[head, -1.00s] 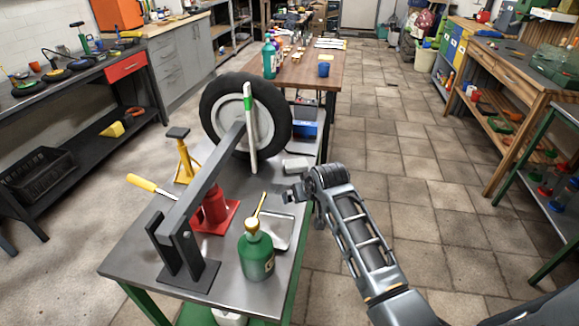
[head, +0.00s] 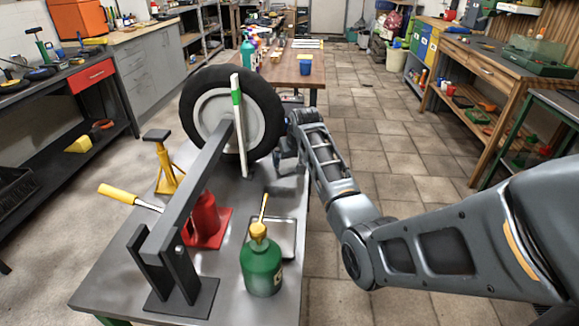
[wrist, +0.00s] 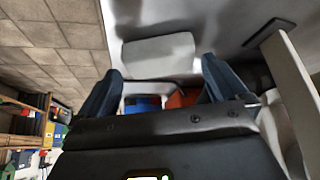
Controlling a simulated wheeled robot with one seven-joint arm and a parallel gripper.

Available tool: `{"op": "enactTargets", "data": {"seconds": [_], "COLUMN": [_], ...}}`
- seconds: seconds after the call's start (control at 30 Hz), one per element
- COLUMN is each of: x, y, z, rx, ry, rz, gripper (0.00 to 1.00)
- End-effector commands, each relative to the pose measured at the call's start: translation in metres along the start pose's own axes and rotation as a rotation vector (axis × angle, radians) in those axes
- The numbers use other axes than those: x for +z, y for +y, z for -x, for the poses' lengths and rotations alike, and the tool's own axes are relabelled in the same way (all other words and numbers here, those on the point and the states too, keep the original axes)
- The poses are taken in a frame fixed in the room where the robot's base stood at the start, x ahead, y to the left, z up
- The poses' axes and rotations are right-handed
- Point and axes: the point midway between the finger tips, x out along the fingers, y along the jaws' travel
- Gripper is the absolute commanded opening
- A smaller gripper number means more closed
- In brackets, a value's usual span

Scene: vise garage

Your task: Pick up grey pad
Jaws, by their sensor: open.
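The grey pad (wrist: 158,55) is a light grey block lying on the metal workbench (head: 118,262). In the wrist view it lies just past my fingertips, roughly centred between them and apart from them. My gripper (wrist: 161,68) is open and empty, with one dark finger on each side. In the head view my gripper (head: 284,150) is low over the bench's right edge, just right of the wheel. There the pad is hard to make out beside my gripper.
A wheel (head: 208,115) stands upright on the bench, with a white and green bar (head: 239,120) in front. A dark lever press (head: 190,190), red jack (head: 205,220), yellow stand (head: 165,165), green bottle (head: 262,268) and metal tray (head: 285,240) are nearby. The floor to the right is clear.

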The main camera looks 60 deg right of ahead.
Motion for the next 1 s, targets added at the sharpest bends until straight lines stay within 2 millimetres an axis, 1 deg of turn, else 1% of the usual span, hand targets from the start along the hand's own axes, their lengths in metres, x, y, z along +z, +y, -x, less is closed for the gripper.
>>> {"op": "enactTargets", "data": {"seconds": [0.1,0.2,0.3,0.5,0.9,0.93,1.0], "x": [-0.001,-0.001,0.0,-0.001,-0.001,-0.001,-0.001], "y": [0.001,0.0,0.0,0.0,0.0,0.0,0.0], "z": [-0.016,-0.024,-0.027,-0.027,-0.027,-0.027,-0.027], "rx": [0.0,0.0,0.0,0.0,0.0,0.0,0.0], "ry": [-0.002,-0.001,-0.001,0.0,0.0,0.0,0.0], "rz": [-0.001,0.0,0.0,0.0,0.0,0.0,0.0], "gripper": [1.0,1.0,1.0,1.0,0.62,0.6,0.6]}}
